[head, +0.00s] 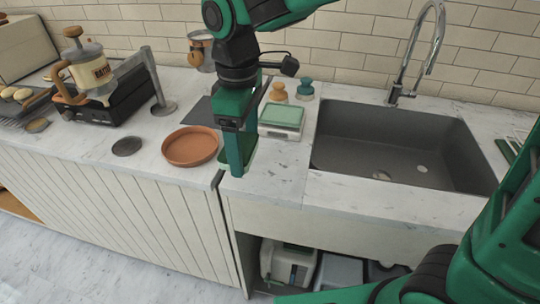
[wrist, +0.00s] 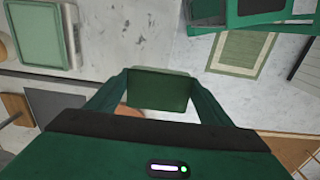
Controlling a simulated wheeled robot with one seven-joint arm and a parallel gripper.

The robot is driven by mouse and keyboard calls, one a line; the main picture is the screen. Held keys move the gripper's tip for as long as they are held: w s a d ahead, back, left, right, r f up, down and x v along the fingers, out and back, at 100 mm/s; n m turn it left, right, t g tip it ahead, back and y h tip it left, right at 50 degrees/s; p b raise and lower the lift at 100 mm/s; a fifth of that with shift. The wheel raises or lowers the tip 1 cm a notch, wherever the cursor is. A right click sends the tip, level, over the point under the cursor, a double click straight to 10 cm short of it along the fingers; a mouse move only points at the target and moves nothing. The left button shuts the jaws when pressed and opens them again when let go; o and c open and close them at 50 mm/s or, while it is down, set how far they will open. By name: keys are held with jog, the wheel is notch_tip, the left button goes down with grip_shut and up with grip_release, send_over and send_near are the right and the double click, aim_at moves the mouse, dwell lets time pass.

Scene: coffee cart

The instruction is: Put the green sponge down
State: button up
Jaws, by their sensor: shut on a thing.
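My gripper (head: 238,168) points down over the front part of the marble counter, between the terracotta dish and the sink. In the wrist view its two fingers (wrist: 160,92) are shut on the green sponge (wrist: 160,91), a dark green block with a paler edge, gripped from both sides. In the head view the fingers largely hide the sponge; a dark green part (head: 224,161) shows beside them. I cannot tell whether its underside touches the counter.
The terracotta dish (head: 190,147) stands just left of my gripper. The grey sink (head: 345,150) is further right. Bare counter (head: 270,178) lies right of the fingers.

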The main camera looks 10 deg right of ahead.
send_over(271, 167)
notch_tip(271, 167, down, 5)
jog(key=shift+r, duration=0.2)
jog(key=shift+f, duration=2)
jog(key=shift+f, duration=0.15)
jog(key=o, duration=1.1)
notch_tip(271, 167, up, 12)
